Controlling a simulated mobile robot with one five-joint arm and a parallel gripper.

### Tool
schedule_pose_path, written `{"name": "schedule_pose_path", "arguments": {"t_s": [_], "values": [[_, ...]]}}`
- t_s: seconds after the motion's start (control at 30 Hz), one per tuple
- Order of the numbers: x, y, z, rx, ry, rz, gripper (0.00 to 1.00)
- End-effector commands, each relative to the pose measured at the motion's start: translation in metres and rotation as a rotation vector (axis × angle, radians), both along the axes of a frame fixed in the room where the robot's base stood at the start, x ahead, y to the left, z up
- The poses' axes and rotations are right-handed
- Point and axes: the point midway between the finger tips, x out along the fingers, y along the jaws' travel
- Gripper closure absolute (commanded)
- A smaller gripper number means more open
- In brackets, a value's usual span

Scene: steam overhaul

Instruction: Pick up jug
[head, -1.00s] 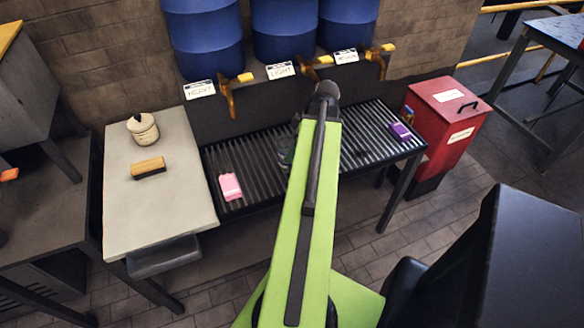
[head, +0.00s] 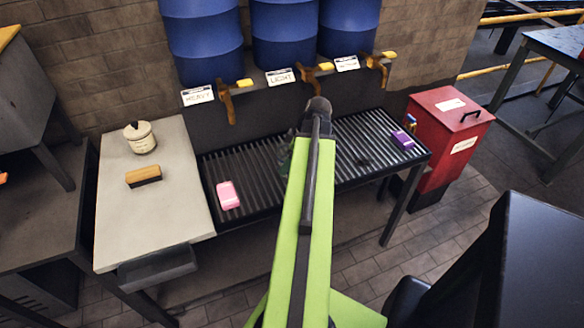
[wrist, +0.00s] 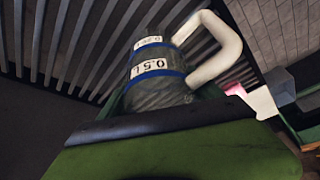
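The jug (wrist: 160,75) shows close up in the wrist view. It is grey with blue bands, white "0.5 L" labels and a thick white handle (wrist: 218,45) on its right. It is by the dark slatted rack. The green and dark edge of my gripper (wrist: 165,125) fills the bottom of that view and hides the jug's near end. I cannot see both fingertips, or whether they touch the jug. In the head view my green arm covers most of this spot; only a dark greenish shape (head: 285,162) shows at its left side.
The slatted rack (head: 245,165) holds a pink block (head: 228,195) and a purple block (head: 403,139). Left is a pale table (head: 110,215) with a lidded pot (head: 140,137) and a brush (head: 143,176). Blue barrels (head: 285,40) with taps stand behind. A red bin (head: 447,130) stands right.

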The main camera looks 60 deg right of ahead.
Motion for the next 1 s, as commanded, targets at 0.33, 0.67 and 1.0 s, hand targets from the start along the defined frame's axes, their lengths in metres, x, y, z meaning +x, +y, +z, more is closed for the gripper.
{"name": "schedule_pose_path", "arguments": {"t_s": [0.33, 0.67, 1.0], "values": [[0.000, 0.000, 0.000, 0.000, 0.001, 0.000, 0.75], [0.000, 0.000, 0.007, 0.000, 0.001, 0.000, 0.75], [-0.010, -0.003, 0.054, 0.001, 0.002, -0.004, 0.75]]}}
